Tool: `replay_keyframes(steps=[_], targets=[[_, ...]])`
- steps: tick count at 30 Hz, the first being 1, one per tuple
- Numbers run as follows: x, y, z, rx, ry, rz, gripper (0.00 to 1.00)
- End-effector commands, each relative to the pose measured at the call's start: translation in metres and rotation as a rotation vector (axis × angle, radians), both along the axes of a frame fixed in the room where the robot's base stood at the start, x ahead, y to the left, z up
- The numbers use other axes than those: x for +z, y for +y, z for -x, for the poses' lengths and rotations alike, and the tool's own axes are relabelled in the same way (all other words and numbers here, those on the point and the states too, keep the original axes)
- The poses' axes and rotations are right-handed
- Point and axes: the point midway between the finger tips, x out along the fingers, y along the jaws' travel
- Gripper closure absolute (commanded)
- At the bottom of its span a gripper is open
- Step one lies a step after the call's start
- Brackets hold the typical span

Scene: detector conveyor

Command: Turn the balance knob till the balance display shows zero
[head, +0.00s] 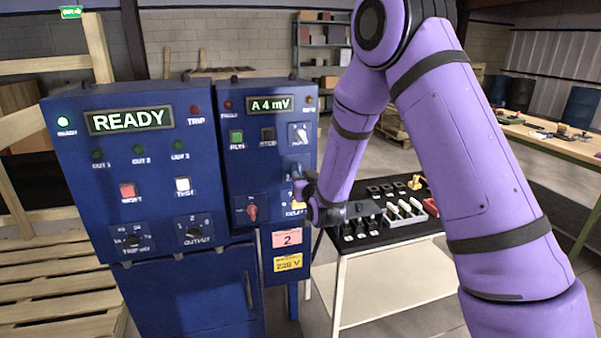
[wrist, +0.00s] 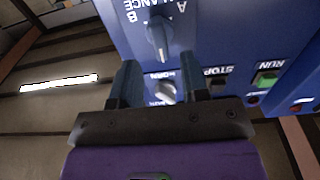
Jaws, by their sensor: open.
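The balance knob (wrist: 158,38) is a blue-grey pointer knob on the blue panel. It stands upside down in the wrist view, beyond the fingertips, with A and B marks beside it. In the head view, the knob area is partly hidden by my gripper (head: 301,189). My gripper (wrist: 160,78) is open and empty in the wrist view. Its two fingers are spread apart and point towards the panel. A small pale knob (wrist: 165,92) shows between them. I see no contact with the balance knob.
A green RUN button (head: 236,137) and a dark STOP button (head: 267,134) sit left of a pale knob (head: 299,135). The neighbouring cabinet display (head: 129,119) reads READY. A black-topped bench (head: 350,245) stands close on the right.

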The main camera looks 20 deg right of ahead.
Motion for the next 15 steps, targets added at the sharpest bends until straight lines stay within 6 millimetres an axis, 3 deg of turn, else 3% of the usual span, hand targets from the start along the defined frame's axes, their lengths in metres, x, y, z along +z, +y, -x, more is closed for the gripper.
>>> replay_keyframes(steps=[6,15], targets=[[0.000,0.000,-0.032,0.000,0.000,0.000,0.58],[0.000,0.000,-0.045,0.000,0.001,0.000,0.58]])
